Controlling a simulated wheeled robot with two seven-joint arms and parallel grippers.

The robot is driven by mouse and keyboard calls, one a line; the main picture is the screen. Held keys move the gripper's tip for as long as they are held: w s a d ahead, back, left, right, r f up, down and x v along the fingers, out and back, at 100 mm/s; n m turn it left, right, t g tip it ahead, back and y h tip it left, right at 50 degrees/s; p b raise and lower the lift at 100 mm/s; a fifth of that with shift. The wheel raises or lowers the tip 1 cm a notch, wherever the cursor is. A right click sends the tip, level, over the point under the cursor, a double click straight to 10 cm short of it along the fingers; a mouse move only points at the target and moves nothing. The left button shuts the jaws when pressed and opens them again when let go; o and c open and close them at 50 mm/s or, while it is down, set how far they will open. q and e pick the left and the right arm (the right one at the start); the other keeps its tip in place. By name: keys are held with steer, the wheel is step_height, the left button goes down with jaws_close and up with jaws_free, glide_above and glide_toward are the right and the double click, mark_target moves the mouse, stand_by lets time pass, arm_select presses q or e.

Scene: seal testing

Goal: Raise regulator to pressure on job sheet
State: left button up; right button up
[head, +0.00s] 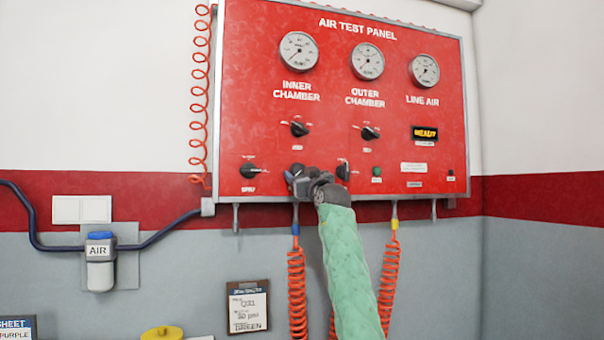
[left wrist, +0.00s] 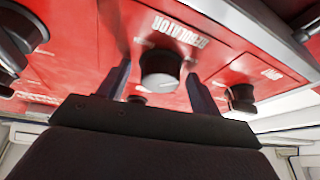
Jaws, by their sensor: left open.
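The red air test panel (head: 330,80) has three round gauges along its top, including the line air gauge (head: 424,70); their needles are too small to read. In the left wrist view, the black regulator knob (left wrist: 160,66) sits beside the upside-down word REGULATOR. My left gripper (head: 300,178) is open at the panel's lower row, with its fingers on either side of this knob; contact cannot be told. In the head view, the gripper mostly hides the knob. The clipboard job sheet (head: 248,306) hangs below, with GREEN at its bottom; its pressure line appears to end in psi. My right gripper is out of view.
Other black knobs surround the gripper, including the supply-side knob (head: 250,170) and one at right (head: 343,171). A lit display (head: 424,133) seems to read READY. Orange coiled hoses (head: 297,290) hang below. An AIR filter (head: 100,262) is left; another sheet (head: 16,328) is lower left.

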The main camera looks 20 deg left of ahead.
arm_select(q)
steer(key=c, duration=0.9)
